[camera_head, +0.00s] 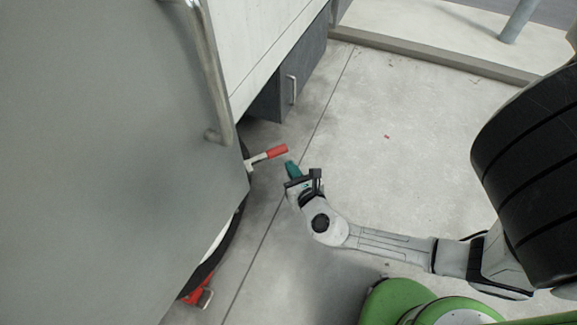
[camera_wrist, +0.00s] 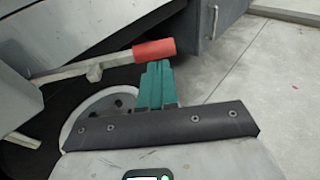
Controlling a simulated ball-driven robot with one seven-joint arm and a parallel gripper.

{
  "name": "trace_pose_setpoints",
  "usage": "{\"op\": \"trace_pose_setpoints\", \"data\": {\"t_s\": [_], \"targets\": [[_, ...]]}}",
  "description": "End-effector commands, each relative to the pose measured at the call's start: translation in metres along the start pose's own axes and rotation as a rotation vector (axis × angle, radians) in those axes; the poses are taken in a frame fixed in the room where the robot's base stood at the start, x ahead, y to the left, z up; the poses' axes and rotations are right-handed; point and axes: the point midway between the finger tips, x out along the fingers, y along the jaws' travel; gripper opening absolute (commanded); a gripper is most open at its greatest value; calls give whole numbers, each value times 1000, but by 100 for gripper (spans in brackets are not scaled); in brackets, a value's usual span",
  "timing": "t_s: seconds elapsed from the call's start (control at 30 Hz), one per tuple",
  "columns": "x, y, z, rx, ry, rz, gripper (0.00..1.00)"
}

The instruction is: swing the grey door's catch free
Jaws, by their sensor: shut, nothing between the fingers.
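The grey door (camera_head: 110,150) fills the left of the head view. The catch is a pale metal lever with a red grip (camera_head: 277,151) that sticks out to the right below the door's lower right edge. In the wrist view its red grip (camera_wrist: 154,50) and pale bar (camera_wrist: 75,70) lie across the upper middle. My gripper (camera_head: 291,168) has green fingers, shut and empty, just below and right of the red grip. In the wrist view the fingertips (camera_wrist: 158,72) appear just under the red grip; whether they touch it I cannot tell.
A grey metal handle rail (camera_head: 212,75) runs along the door's edge. A dark storage box with a handle (camera_head: 291,88) hangs under the pale truck side. A wheel (camera_wrist: 105,103) is behind the catch. A red part (camera_head: 198,292) is low at left.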

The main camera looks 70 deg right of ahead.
Motion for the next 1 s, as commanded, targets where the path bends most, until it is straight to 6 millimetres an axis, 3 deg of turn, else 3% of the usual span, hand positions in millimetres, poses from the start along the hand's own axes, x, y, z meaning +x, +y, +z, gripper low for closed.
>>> {"op": "trace_pose_setpoints", "data": {"t_s": [0.3, 0.5, 1.0], "targets": [[-56, -5, -2, -3, 3, 0, 0], [-79, -6, -2, -2, 1, 1, 0], [-85, -7, -1, -2, 2, 1, 0]]}}
